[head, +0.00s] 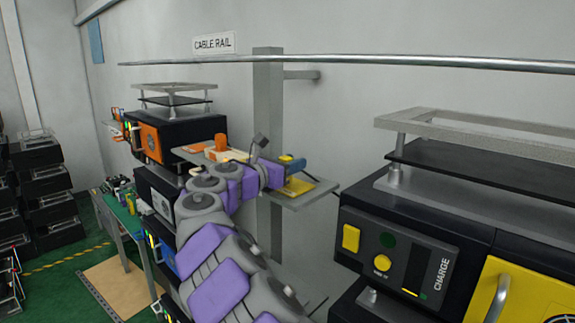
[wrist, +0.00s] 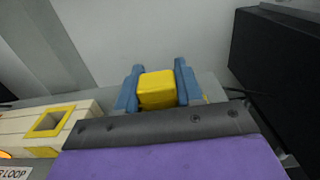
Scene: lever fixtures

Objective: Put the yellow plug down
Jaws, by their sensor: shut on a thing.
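The yellow plug (wrist: 157,90) shows as a yellow block between the two blue fingers of my gripper (wrist: 157,88) in the wrist view. The fingers are shut on it from both sides. In the head view my gripper (head: 292,163) is at the end of my purple and grey arm, over a grey shelf (head: 318,199) with a yellow patch (head: 298,186). The plug is mostly hidden by the fingers there. I cannot tell whether the plug touches the shelf.
A cream block with a yellow-rimmed square opening (wrist: 50,122) lies left of my gripper in the wrist view. A black machine with a CHARGE panel (head: 407,262) stands at right. An orange-fronted machine (head: 152,141) is at left. A metal rail (head: 400,60) runs above.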

